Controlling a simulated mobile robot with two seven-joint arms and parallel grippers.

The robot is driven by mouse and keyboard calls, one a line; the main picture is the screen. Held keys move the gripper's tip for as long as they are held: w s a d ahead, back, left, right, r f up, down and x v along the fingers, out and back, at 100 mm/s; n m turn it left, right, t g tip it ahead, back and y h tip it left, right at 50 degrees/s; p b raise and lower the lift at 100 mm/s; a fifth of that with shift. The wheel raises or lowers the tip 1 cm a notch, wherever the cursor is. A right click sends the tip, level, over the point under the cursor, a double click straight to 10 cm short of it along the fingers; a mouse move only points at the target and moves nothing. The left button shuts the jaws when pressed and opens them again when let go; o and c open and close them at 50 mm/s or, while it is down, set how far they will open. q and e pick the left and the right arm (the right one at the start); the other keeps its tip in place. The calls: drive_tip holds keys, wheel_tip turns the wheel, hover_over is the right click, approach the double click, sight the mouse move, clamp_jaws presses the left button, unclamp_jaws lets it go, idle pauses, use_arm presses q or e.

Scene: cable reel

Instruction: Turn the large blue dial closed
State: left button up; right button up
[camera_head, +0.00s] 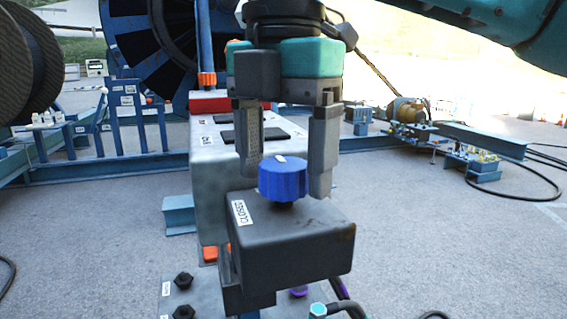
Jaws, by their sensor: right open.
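The large blue dial (283,180) stands on top of a dark grey box (300,245) in the middle of the head view. A white mark shows on its top face. My right gripper (288,170) points down over the dial. Its fingers are apart, one behind and left of the dial, the other on its right. I cannot tell whether either finger touches the dial. My left gripper is not in view.
A light grey housing (208,175) with dark panels and a red part stands behind the box. Large cable reels (150,45) and blue frames are at the back left. Blue beams and fittings (480,140) lie at the right. Bolts and hoses are below the box.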

drive_tip(key=c, duration=1)
drive_tip(key=shift+c, duration=0.2)
